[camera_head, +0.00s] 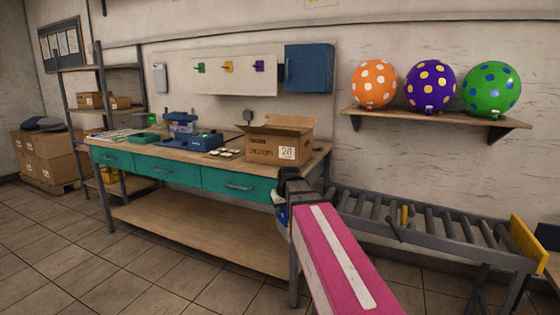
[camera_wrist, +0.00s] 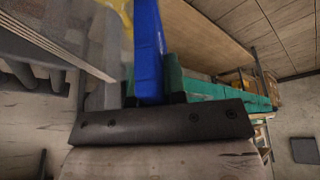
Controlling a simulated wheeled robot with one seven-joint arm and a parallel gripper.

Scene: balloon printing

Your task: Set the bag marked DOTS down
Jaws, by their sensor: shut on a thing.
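My gripper (camera_head: 283,205) is in front of the right end of the workbench, mostly hidden behind my pink arm. It is shut on a blue bag (camera_wrist: 148,50), seen edge-on between the fingers in the wrist view. A yellow patch (camera_wrist: 121,10) shows beside its far end. Only a small blue part of the bag shows in the head view (camera_head: 282,213). No DOTS marking is readable on it. In the head view it hangs beside the bench's front edge; I cannot tell whether it touches anything.
The workbench (camera_head: 215,182) holds an open cardboard box (camera_head: 262,150) at its right end, a blue press (camera_head: 182,125) and small parts. A roller conveyor (camera_head: 430,228) with a yellow end plate (camera_head: 527,243) runs right. Spotted balloons stand on a wall shelf (camera_head: 430,116).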

